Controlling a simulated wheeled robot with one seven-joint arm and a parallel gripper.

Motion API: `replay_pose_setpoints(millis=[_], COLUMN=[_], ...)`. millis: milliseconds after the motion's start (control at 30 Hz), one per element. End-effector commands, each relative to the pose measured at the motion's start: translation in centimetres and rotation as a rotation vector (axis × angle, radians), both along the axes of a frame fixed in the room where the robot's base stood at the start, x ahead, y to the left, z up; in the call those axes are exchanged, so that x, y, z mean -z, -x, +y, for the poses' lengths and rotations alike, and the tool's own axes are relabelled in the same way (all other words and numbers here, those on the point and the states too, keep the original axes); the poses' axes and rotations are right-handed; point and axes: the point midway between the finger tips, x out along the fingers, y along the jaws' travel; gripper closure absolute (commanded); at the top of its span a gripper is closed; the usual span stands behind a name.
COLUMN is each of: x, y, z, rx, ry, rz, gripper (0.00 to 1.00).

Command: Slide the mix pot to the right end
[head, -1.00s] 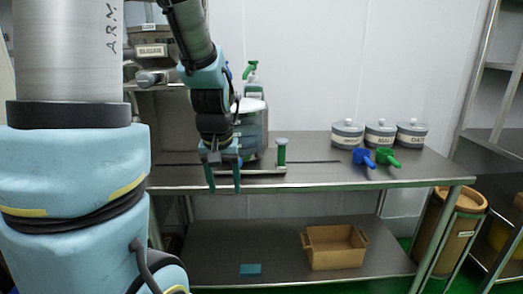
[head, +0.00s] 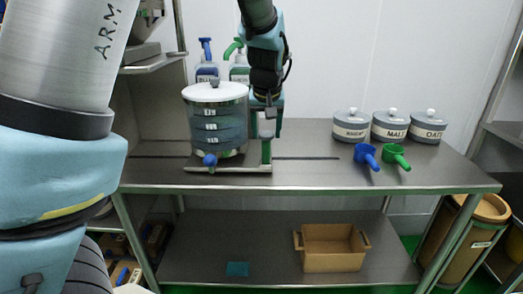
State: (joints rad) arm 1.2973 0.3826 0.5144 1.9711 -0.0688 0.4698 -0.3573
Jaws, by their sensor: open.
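The mix pot (head: 218,133), a clear banded vessel with a white lid and a blue knob low on its front, stands upright on a flat carriage (head: 205,169) on the steel table. A green upright post (head: 266,152) rises from the carriage's right end. My gripper (head: 266,128) points down at the top of this post, just right of the pot. Its open fingers show at both sides of the post top; I cannot tell whether they touch it.
A dark slot (head: 310,158) runs along the table to both sides of the carriage. Right of it lie a blue scoop (head: 367,157) and a green scoop (head: 397,157), before three lidded canisters (head: 389,126). Pump bottles (head: 207,71) stand behind the pot. A brown crate (head: 331,250) is below.

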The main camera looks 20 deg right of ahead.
Motion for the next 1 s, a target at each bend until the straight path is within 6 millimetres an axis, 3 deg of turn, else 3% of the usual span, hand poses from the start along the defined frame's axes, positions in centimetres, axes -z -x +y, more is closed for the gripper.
replay_pose_setpoints(millis=[300,500,933,1000], x=[5.4,7.9,9.0,9.0], y=[-2.1,-3.0,-3.4,-3.4], z=[-0.7,-1.2,-1.5,-1.5], rx=[-0.002,-0.002,0.0,0.0], ry=[-0.005,-0.002,0.001,0.0], rz=[0.002,0.001,0.0,0.001], gripper=[0.38,0.38,0.38,0.43])
